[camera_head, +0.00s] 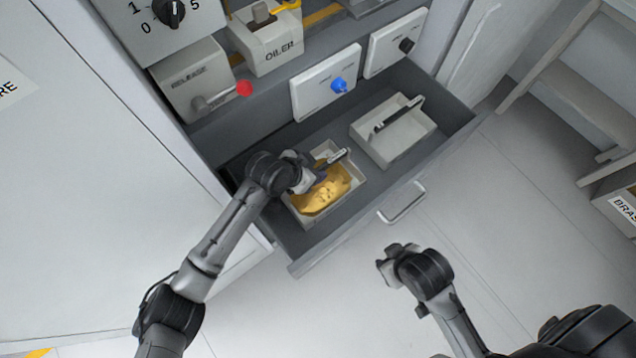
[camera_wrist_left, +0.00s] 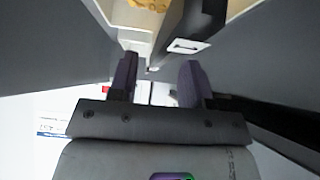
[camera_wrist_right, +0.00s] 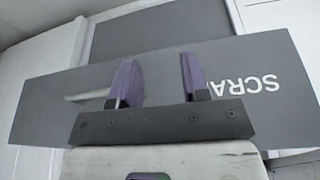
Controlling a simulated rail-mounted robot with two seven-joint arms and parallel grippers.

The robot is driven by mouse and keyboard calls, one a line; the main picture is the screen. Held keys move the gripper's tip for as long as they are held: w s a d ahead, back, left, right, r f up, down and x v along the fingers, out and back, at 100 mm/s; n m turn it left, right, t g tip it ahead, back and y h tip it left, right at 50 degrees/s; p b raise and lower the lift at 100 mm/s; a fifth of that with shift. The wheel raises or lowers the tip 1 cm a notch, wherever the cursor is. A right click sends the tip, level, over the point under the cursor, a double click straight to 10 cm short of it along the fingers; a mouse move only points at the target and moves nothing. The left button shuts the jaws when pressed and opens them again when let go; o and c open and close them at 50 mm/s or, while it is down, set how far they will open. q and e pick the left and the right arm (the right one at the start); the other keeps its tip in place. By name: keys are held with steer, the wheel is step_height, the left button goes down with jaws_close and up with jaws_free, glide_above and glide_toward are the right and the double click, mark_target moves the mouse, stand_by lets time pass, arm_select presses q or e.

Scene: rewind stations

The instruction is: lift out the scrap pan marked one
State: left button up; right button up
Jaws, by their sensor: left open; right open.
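A pale scrap pan (camera_head: 336,209) sits at the left in the open drawer, with yellow scrap (camera_head: 325,193) in it. Its dark handle bar (camera_head: 337,157) is partly hidden by my left gripper (camera_head: 318,170). In the left wrist view the bar (camera_wrist_left: 190,25) bears a white plate (camera_wrist_left: 187,46) with one dark stroke. My left gripper is open, fingers (camera_wrist_left: 158,75) pointing toward the bar's end; I cannot tell whether they touch it. A second pan (camera_head: 408,142), with a dark handle, sits empty to the right. My right gripper (camera_head: 384,258) is open and empty before the drawer.
The drawer has a front handle (camera_head: 402,203). Its front panel (camera_wrist_right: 50,100) shows upside-down lettering in the right wrist view. Behind it stand the oiler (camera_head: 268,45), a red-knobbed lever (camera_head: 244,88) and a blue-knobbed panel (camera_head: 325,85). Floor in front is clear.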

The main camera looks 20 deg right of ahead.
arm_select(q)
steer(key=shift+b+x, duration=0.55)
steer(key=shift+x, duration=0.9)
steer(key=shift+c, duration=0.3)
jaws_close()
steer(key=shift+r, duration=0.15)
